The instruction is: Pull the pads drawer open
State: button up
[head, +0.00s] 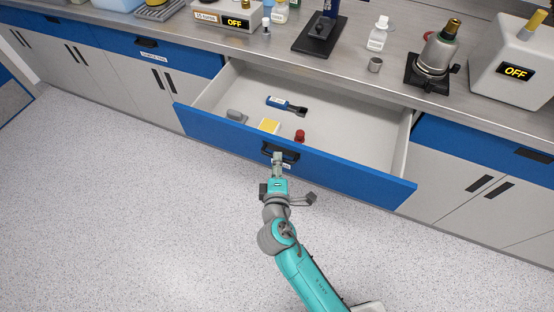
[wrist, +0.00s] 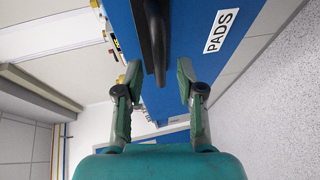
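The pads drawer (head: 350,172) is pulled well out from the counter in the head view, its blue front facing me. Its white label reads PADS in the wrist view (wrist: 221,31). The black handle (head: 280,151) is at the middle of the front; it also shows in the wrist view (wrist: 155,40). My gripper (head: 278,160) is at the handle. In the wrist view my gripper (wrist: 159,75) has its fingers apart, with the handle's end between or just beyond the tips. I see no finger pressed on the handle.
Inside the drawer lie a blue and dark tool (head: 286,105), a yellow pad (head: 269,126), a red item (head: 300,136) and a grey item (head: 237,115). The counter (head: 290,62) above holds bottles and devices. The speckled floor (head: 130,210) is clear.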

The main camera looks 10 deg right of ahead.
jog(key=v, duration=1)
jog(key=shift+s, duration=0.15)
jog(key=s+d+f+m+g+y, duration=0.1)
jog(key=s+d+f+m+y, duration=0.2)
jog(key=s, duration=0.5)
jog(key=s+d+f+m+g+y, duration=0.1)
jog(key=s+d+f+g+y, duration=0.2)
jog(key=s, duration=0.6)
jog(key=s+d+r+m+t+h, duration=0.1)
jog(key=s+d+r+m, duration=0.1)
jog(key=s+r+m, duration=0.3)
jog(key=s+d+r+m+t+h, duration=0.1)
jog(key=s+d+r+m+t, duration=0.1)
jog(key=s+r+m, duration=0.3)
jog(key=s+r, duration=0.1)
jog(key=s, duration=0.2)
jog(key=shift+s+d+m, duration=0.3)
jog(key=shift+d, duration=0.05)
jog(key=shift+r, duration=0.15)
